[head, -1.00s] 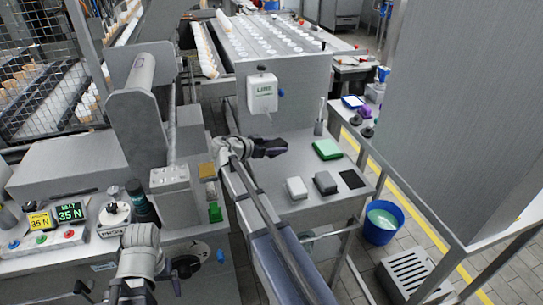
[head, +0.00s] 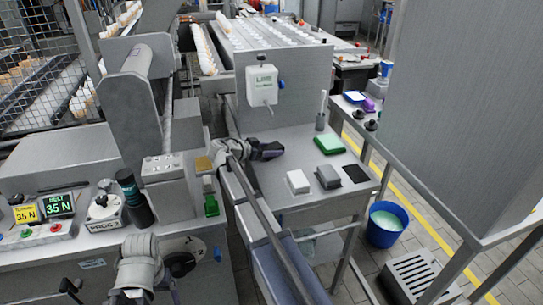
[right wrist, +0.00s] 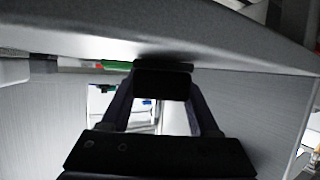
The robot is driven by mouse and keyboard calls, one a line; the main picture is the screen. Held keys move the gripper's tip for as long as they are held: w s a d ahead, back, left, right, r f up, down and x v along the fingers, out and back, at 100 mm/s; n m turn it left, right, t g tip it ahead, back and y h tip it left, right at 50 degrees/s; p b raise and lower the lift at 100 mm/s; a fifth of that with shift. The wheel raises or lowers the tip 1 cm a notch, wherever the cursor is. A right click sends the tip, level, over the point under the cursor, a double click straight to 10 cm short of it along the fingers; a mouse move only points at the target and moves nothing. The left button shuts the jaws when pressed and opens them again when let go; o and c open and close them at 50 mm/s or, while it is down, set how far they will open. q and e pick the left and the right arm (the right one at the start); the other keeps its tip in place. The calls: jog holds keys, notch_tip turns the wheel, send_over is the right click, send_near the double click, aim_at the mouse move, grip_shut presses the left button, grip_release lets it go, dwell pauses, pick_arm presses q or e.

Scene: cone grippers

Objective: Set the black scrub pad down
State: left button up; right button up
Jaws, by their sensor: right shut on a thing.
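My right gripper (head: 268,151) hangs over the left part of the grey side table (head: 290,210). It is shut on a dark block, seemingly the black scrub pad (right wrist: 162,82), which shows between the fingers in the right wrist view. In the head view the pad cannot be told from the dark jaws. A flat black square (head: 355,173) lies at the table's right; whether it is a mat or a pad is unclear. My left gripper (head: 180,264) is low in the head view, beside its wrist, and its jaws are not clear.
A white block (head: 298,181), a grey block (head: 327,176) and a green pad (head: 329,145) stand on the table. A white dispenser (head: 262,86) hangs behind it. A blue bucket (head: 386,224) stands on the floor at right. Some table surface is bare.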

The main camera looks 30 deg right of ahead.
aim_at(268, 149)
jog(key=shift+w, duration=0.1)
jog(key=shift+f, duration=0.15)
jog(key=o, duration=1.3)
jog(key=shift+r, duration=0.25)
jog(key=p+v, duration=0.3)
jog(key=v, duration=0.3)
jog(key=shift+a+r, duration=0.2)
jog(key=shift+a, duration=0.45)
